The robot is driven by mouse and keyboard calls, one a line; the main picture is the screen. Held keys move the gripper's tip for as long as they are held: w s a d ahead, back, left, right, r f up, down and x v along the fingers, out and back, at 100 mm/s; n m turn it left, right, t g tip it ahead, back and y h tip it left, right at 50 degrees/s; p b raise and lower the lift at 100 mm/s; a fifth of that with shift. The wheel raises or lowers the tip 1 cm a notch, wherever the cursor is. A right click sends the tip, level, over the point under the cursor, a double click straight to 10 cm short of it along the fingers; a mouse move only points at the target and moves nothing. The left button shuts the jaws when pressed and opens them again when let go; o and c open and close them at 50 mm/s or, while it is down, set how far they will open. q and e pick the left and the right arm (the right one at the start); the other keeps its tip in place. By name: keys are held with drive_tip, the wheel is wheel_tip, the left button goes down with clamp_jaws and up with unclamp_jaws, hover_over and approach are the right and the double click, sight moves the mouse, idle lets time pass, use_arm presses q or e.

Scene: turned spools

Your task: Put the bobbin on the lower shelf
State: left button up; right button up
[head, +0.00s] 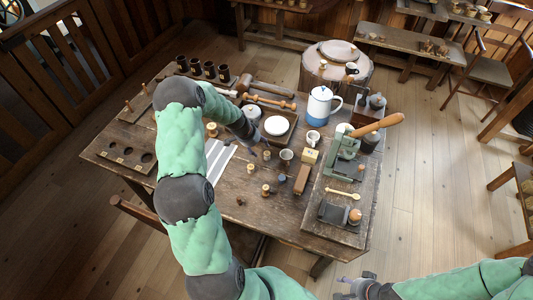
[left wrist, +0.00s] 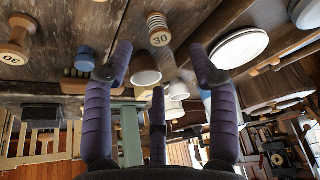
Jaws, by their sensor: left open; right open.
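Several small turned wooden spools stand on the worktable (head: 228,205), so I cannot tell which one is the bobbin. One spool (head: 265,190) is near the front edge, and another (head: 250,168) is a little behind it. My left gripper (head: 257,146) is low over the table's middle, open and empty. In the left wrist view a ribbed pale spool marked 30 (left wrist: 158,30) is beyond the gap between the fingers (left wrist: 160,58), apart from them. A waisted wooden spool (left wrist: 14,40) is at the far left. My right gripper (head: 355,287) is open at the bottom, off the table. I cannot make out a lower shelf.
A striped cloth (head: 217,158) lies left of my left gripper.

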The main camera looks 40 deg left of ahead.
sight(266, 153)
use_arm(q)
drive_tip(key=x, duration=0.4)
drive_tip(key=shift+w+d+f, duration=0.25)
drive_tip(key=shift+f, duration=0.2)
drive_tip(key=shift+w+b+x, duration=0.2)
drive_tip(key=shift+b+x, duration=0.1)
drive_tip(key=shift+x, duration=1.7)
drive_tip(key=c, duration=0.9)
